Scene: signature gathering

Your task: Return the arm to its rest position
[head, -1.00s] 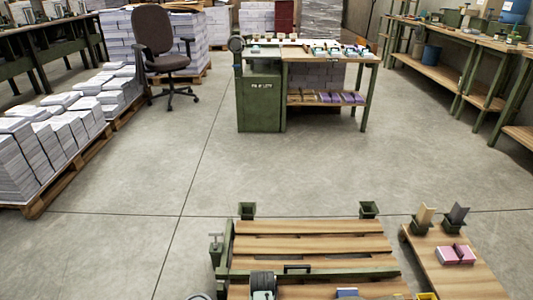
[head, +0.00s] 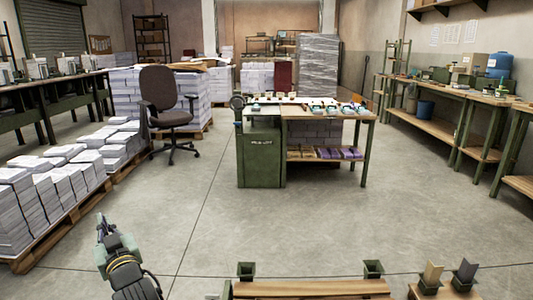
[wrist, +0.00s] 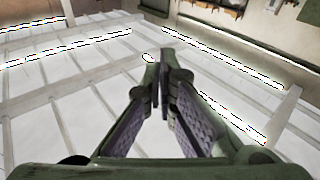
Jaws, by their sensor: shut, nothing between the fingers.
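My gripper (head: 105,228) shows at the lower left of the head view, at the end of my arm, raised over the floor beside the paper pallet. In the wrist view, its two fingers (wrist: 162,85) are closed together at the tips with nothing between them. Behind them the wrist view shows pale ceiling panels and bright light strips (wrist: 225,58). The rest of my arm is mostly out of the head view.
A slatted wooden bench (head: 310,289) is at the bottom edge. A green workstation (head: 260,158) stands mid-room, with an office chair (head: 165,100) to its left. Paper stacks (head: 75,175) line the left on a pallet. Open concrete floor lies between.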

